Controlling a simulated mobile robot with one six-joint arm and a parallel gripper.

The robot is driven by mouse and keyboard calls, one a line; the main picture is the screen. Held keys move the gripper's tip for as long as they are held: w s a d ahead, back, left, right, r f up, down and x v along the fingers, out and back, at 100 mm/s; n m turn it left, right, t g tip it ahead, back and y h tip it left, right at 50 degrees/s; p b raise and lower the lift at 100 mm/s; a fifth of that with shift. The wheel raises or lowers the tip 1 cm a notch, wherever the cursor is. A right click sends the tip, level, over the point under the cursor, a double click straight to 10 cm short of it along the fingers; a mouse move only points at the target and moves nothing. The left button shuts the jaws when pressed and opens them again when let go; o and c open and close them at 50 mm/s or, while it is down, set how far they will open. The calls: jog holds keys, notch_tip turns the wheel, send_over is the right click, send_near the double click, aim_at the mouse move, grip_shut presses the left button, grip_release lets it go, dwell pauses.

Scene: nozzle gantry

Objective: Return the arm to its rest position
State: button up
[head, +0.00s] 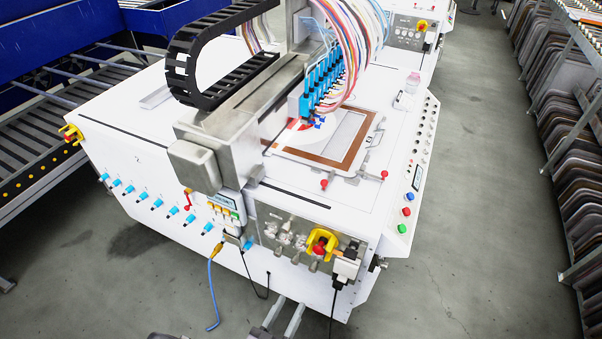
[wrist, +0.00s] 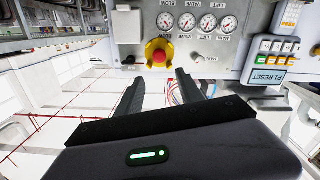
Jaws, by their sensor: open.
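My gripper (wrist: 160,77) shows in the wrist view with its two dark fingers spread apart and nothing held between them. Beyond the fingertips is a white panel with a red emergency stop button (wrist: 158,54) in a yellow guard. Most of my arm is out of view.
Several gauges (wrist: 187,22) and a P1 RESET button box (wrist: 270,74) are near the gripper. A blue cable (head: 211,290) and black cables hang from the machine's front. Racks (head: 565,150) stand at the right. The floor (head: 470,200) between is clear.

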jog(key=w+a+r+m+g+y, duration=0.2)
jog(key=w+a+r+m+g, duration=0.15)
jog(key=w+r, duration=0.4)
jog(key=w+a+r+m+g+y, duration=0.35)
jog(key=w+r, duration=0.25)
jog(key=w, duration=0.2)
jog(key=w+d+r+n+g+y+b, duration=0.1)
jog(key=d+r+y, duration=0.1)
jog(key=r, duration=0.6)
jog(key=d+r+y, duration=0.2)
jog(key=r, duration=0.5)
jog(key=s+d+r+n+g, duration=0.1)
jog(key=s+d+r+n, duration=0.1)
jog(key=s+d+r, duration=0.65)
jog(key=s+d+g+h, duration=0.1)
jog(key=s+d+g, duration=0.1)
jog(key=s+d, duration=0.9)
jog(key=s, duration=0.3)
jog(key=shift+r+n+b, duration=0.35)
jog(key=shift+r+n, duration=0.05)
jog(key=shift+w+h, duration=0.1)
jog(key=shift+h, duration=0.15)
